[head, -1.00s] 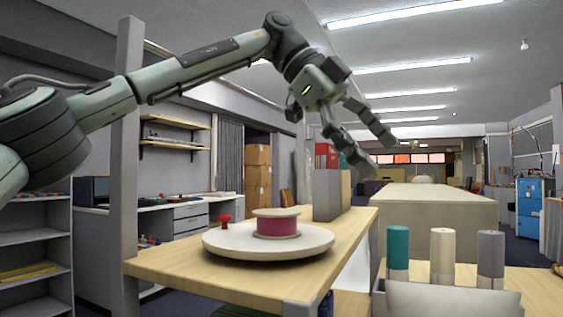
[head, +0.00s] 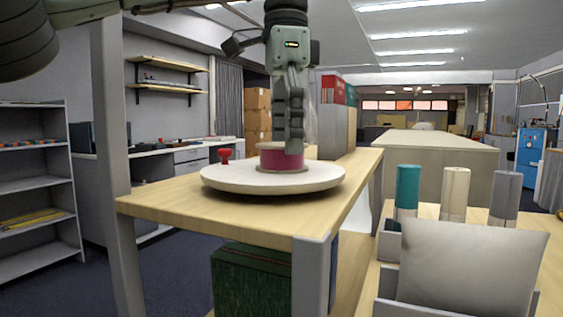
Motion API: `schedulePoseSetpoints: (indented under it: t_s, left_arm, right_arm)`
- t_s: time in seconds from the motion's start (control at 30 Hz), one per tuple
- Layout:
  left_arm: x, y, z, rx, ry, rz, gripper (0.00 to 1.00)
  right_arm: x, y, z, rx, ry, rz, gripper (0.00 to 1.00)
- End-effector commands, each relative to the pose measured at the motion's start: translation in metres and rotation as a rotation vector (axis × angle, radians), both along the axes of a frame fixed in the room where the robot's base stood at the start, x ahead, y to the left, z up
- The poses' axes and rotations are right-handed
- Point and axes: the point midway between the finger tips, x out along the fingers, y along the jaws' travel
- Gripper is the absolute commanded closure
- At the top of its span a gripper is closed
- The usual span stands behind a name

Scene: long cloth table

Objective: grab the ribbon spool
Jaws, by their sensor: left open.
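The ribbon spool (head: 268,160), dark pink with pale flanges, stands on a round cream turntable (head: 225,180) on the wooden shelf top. My left gripper (head: 293,148) points straight down in front of the spool and covers its right part. It is open, seen edge-on, so its fingers overlap in the picture. I cannot tell whether the fingers touch the spool. My right gripper is not in view.
A small red knobbed piece (head: 225,155) is at the turntable's back left edge. A file holder with red and green binders (head: 335,92) stands behind. At the right are teal (head: 408,190), cream and grey cylinders behind a pale cushion-like panel (head: 465,265). The shelf's front left is clear.

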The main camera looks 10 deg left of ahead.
Motion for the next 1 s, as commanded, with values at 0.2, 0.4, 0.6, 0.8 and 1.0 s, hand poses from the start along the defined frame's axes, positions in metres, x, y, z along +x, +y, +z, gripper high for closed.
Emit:
schedulePoseSetpoints:
  t_s: [0.2, 0.4, 0.6, 0.8, 1.0]
  left_arm:
    - [-0.0002, -0.0002, -0.0093, -0.001, 0.001, -0.001, 0.08]
    - [-0.0001, -0.0004, -0.0090, -0.001, 0.000, -0.001, 0.18]
    - [0.0000, -0.0004, -0.0089, -0.001, 0.000, -0.001, 0.43]
    - [0.0000, -0.0005, -0.0087, -0.001, 0.000, -0.001, 0.62]
    - [0.0000, -0.0005, -0.0080, -0.001, 0.000, -0.001, 0.62]
  right_arm:
    - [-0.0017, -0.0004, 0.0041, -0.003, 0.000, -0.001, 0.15]
    - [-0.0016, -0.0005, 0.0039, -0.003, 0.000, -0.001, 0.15]
    - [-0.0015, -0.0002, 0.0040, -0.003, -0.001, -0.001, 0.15]
    - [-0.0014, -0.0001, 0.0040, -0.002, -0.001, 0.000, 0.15]
    - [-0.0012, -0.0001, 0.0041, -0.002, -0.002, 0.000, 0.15]
